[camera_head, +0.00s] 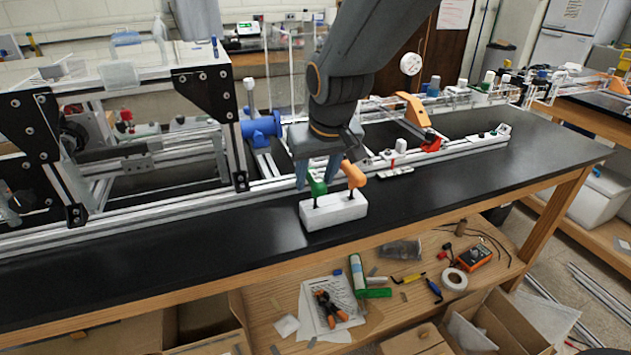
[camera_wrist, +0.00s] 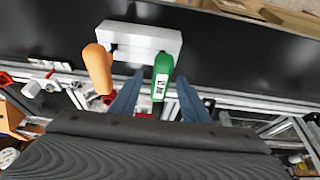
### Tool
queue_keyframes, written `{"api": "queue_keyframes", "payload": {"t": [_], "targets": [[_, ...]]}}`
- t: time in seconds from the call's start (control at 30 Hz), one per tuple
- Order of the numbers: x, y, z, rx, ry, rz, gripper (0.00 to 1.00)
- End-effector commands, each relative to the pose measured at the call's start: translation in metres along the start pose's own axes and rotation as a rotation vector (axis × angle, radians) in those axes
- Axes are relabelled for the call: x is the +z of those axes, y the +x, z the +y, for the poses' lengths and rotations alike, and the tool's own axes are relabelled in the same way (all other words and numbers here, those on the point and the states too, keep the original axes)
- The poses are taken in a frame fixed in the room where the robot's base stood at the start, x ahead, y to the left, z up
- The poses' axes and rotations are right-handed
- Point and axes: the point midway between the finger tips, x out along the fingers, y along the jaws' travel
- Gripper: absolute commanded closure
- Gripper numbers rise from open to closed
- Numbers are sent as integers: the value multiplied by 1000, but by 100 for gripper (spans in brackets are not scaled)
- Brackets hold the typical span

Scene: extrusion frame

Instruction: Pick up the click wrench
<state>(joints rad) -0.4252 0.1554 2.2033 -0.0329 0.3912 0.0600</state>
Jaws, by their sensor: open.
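Two handled tools stand upright in a white block (camera_head: 334,210) on the black bench. One has a green handle (camera_head: 317,187), the other an orange handle (camera_head: 353,174); no readable mark tells which is the click wrench. My gripper (camera_head: 317,178) is open and points down at the green handle. In the wrist view the green handle (camera_wrist: 162,78), with a white label, lies between my fingertips (camera_wrist: 160,77), with a gap on either side. The orange handle (camera_wrist: 98,68) is outside the fingers, to the left. The white block (camera_wrist: 140,38) is behind both handles.
An aluminium extrusion rail (camera_head: 270,188) runs along the bench just behind the block. A blue motor-like part (camera_head: 261,130) and an orange bracket (camera_head: 412,108) stand behind it. The bench top is clear to the right (camera_head: 500,165). A lower shelf holds loose tools.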

Motion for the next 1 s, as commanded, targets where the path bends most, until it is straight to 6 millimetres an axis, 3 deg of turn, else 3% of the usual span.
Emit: {"api": "queue_keyframes", "payload": {"t": [0.27,0.5,0.8,1.0], "targets": [[0,2,0,0,1,1,60],[0,2,0,0,1,1,100],[-2,-1,0,0,1,3,100],[-14,-27,0,0,0,8,100]]}}
